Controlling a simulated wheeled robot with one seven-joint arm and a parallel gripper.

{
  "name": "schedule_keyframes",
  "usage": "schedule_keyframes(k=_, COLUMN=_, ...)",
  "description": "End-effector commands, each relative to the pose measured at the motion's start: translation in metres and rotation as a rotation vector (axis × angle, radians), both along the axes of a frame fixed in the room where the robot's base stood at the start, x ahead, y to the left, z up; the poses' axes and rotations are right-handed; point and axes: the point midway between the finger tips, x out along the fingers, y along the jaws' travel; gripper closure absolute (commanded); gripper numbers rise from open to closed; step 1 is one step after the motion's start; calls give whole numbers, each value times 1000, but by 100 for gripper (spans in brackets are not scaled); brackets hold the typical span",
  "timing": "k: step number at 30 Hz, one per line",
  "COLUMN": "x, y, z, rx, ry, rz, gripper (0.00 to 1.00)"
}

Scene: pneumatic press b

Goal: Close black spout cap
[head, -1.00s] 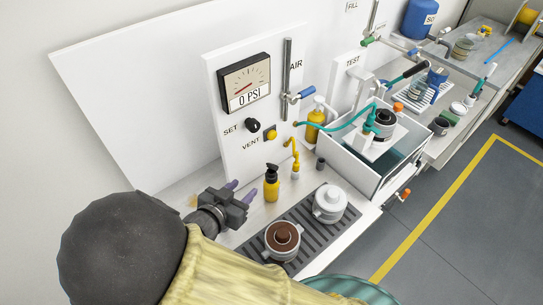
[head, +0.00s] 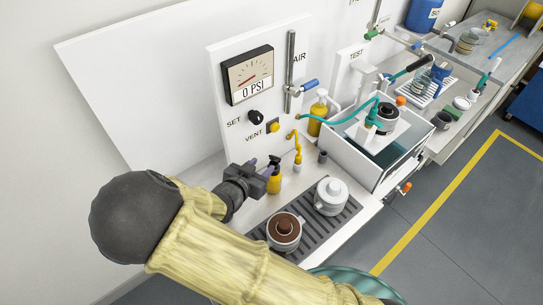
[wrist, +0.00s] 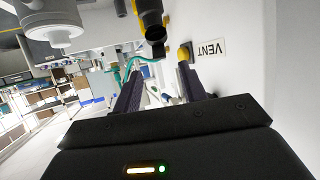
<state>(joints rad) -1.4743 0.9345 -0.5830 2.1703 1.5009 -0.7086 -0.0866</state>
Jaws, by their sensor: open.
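A small yellow bottle with a black spout top (head: 274,160) stands on the bench below the gauge panel in the head view. A black, round-ended part (wrist: 151,22) at the top of the wrist view looks like this spout top. I cannot tell whether its cap is open. My gripper (head: 266,168) is at the bottle's left, close to its top; contact cannot be judged. In the wrist view my gripper (wrist: 160,74) has its two purple fingers apart with nothing clearly between them. The black part lies above the fingertips in that picture.
A brown-topped canister (head: 284,232) and a white-lidded canister (head: 331,194) stand on the slatted tray. A yellow bent fitting (head: 297,146) and small dark cylinder (head: 322,157) are right of the bottle. The panel's yellow vent button (head: 274,127) is behind.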

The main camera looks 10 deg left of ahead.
Motion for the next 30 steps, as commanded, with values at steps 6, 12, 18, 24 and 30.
schedule_keyframes(k=6, x=35, y=-13, z=-15, rx=-4, ry=-1, rz=-3, gripper=58)
schedule_keyframes(k=12, x=60, y=-20, z=-26, rx=-2, ry=0, rz=-1, gripper=58)
schedule_keyframes(k=18, x=68, y=-23, z=-30, rx=1, ry=1, rz=-1, gripper=58)
schedule_keyframes(k=24, x=68, y=-23, z=-30, rx=0, ry=0, rz=-1, gripper=58)
schedule_keyframes(k=30, x=68, y=-23, z=-30, rx=0, ry=0, rz=-1, gripper=97)
